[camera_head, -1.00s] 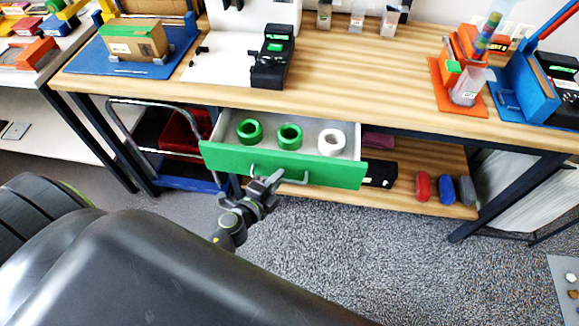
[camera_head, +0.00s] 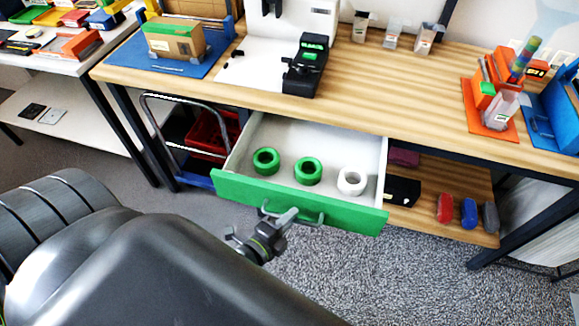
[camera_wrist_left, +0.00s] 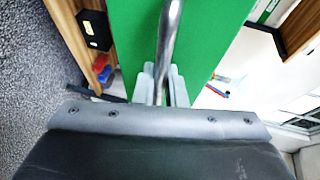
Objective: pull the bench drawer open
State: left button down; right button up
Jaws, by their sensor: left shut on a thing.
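The bench drawer (camera_head: 300,205) has a green front and a pale inside, and it stands well out from under the wooden bench top. Two green rings and one white ring lie in it. A grey bar handle (camera_head: 312,219) is on its front. My left gripper (camera_head: 276,215) is shut on the left part of this handle. In the left wrist view the gripper's two fingers (camera_wrist_left: 162,84) close around the metal handle (camera_wrist_left: 171,38), in front of the green drawer front (camera_wrist_left: 205,42). My right gripper is in neither view.
The bench top (camera_head: 390,95) carries a black device (camera_head: 305,68), a cardboard box (camera_head: 175,38) and orange and blue stands. A cart with a red bin (camera_head: 207,133) is left of the drawer. Red, blue and grey items lie on the lower shelf. Carpet in front is clear.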

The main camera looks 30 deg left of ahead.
pick_arm(q)
jog(key=c, duration=1.8)
grip_release()
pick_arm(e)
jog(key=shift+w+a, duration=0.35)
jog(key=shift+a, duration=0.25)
pick_arm(q)
jog(key=shift+s, duration=0.1)
